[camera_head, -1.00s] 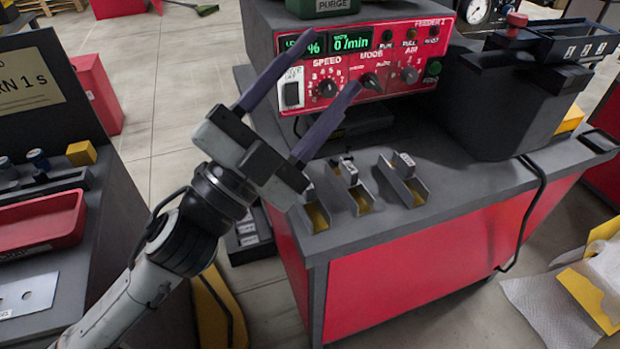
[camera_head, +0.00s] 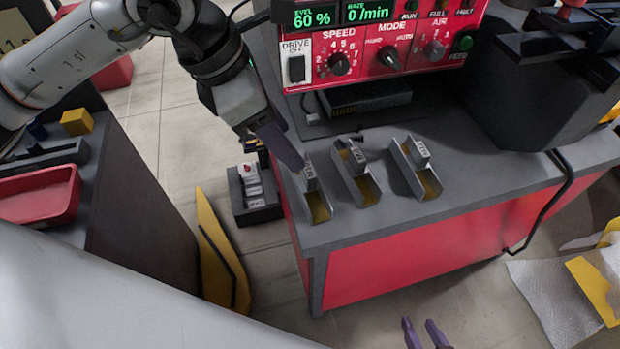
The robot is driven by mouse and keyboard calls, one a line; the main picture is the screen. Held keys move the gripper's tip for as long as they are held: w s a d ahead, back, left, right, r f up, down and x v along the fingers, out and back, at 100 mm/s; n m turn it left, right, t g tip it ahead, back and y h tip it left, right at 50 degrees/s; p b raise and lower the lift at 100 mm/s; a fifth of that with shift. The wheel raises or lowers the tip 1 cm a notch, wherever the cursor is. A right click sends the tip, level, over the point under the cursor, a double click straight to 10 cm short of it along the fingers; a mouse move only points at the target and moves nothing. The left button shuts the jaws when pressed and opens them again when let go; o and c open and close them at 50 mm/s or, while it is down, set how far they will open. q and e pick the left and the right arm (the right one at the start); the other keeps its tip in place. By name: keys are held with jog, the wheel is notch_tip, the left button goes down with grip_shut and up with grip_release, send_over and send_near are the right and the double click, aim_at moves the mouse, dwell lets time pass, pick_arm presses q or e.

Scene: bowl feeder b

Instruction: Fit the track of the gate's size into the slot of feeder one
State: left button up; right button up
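Three short grey tracks with yellow inside and small tags lie side by side on the feeder bench: the left track (camera_head: 318,205), the middle track (camera_head: 367,190) and the right track (camera_head: 429,184). The tag writing is too small to read. My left gripper (camera_head: 290,155) points down at the left track, its fingertip close to that track's tag. Its fingers overlap from this side, so their gap and any contact are hidden. My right gripper (camera_head: 424,334) shows only two purple fingertips at the bottom edge, apart with nothing between them. I cannot identify the gate or the slot.
A red control panel (camera_head: 372,60) stands behind the tracks, with a dark hopper (camera_head: 520,95) to its right. A small dark box (camera_head: 252,193) with pale labelled pieces sits left of the bench. A red tray (camera_head: 45,195) is on the left table. Bench surface (camera_head: 480,195) right of the tracks is clear.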

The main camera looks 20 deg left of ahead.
aim_at(306, 171)
pick_arm(q)
jog(key=x, duration=0.8)
jog(key=shift+s+d+f+p, duration=0.1)
jog(key=shift+s+d+p, duration=0.2)
jog(key=shift+s+p, duration=0.1)
grip_shut()
